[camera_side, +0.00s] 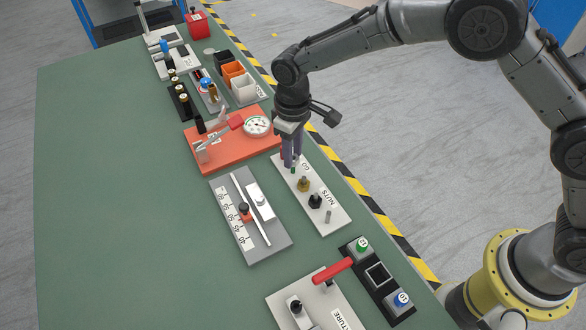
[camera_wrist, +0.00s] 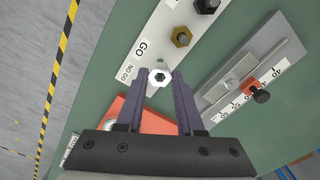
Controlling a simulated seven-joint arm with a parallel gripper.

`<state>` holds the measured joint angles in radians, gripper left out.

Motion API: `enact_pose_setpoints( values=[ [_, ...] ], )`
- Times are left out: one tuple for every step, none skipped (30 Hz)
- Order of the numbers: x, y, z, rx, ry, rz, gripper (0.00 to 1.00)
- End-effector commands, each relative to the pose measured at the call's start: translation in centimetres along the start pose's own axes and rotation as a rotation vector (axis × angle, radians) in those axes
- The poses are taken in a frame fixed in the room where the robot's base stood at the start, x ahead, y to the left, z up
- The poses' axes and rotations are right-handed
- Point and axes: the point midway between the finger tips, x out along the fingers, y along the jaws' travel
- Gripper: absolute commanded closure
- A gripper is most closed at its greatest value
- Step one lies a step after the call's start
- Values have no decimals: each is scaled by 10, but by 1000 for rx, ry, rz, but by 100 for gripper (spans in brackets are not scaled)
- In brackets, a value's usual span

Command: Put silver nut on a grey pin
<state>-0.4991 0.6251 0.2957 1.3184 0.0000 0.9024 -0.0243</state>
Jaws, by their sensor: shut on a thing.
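The silver nut (camera_wrist: 159,77) is between my gripper's fingertips (camera_wrist: 156,76) in the wrist view, and the gripper is shut on it. In the side view my gripper (camera_side: 291,163) is over the far end of the white NUTS board (camera_side: 313,178), just above a small green pin (camera_side: 293,171). I cannot tell whether the nut touches that pin. A grey pin (camera_side: 328,216) stands bare at the near end of the board. A brass nut (camera_side: 303,185) and a black nut (camera_side: 315,201) sit on the pins between; the brass nut also shows in the wrist view (camera_wrist: 181,37).
A grey slider gauge (camera_side: 250,218) lies left of the board, and an orange dial-gauge plate (camera_side: 225,150) stands beyond it. A button panel (camera_side: 376,280) and a plate with a red lever (camera_side: 333,271) are nearer. Several bins (camera_side: 234,75) are at the far end.

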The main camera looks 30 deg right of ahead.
Motion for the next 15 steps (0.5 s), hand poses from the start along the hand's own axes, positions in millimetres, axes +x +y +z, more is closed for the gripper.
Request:
enact_pose_setpoints(
  values=[
    [-3, 0, 0, 0, 2, 0, 100],
    [-5, 0, 0, 0, 2, 0, 100],
    [-6, 0, 0, 0, 2, 0, 100],
    [-8, 0, 0, 0, 2, 0, 100],
    [-9, 0, 0, 0, 2, 0, 100],
    [-10, 0, 0, 0, 2, 0, 100],
    [-11, 0, 0, 0, 1, 0, 100],
    [-12, 0, 0, 0, 1, 0, 100],
    [-12, 0, 0, 0, 1, 0, 100],
    [-12, 0, 0, 0, 1, 0, 100],
    [-12, 0, 0, 0, 1, 0, 100],
    [-12, 0, 0, 0, 1, 0, 100],
    [-12, 0, 0, 0, 1, 0, 100],
    [-12, 0, 0, 0, 1, 0, 100],
    [-12, 0, 0, 0, 1, 0, 100]
  ],
)
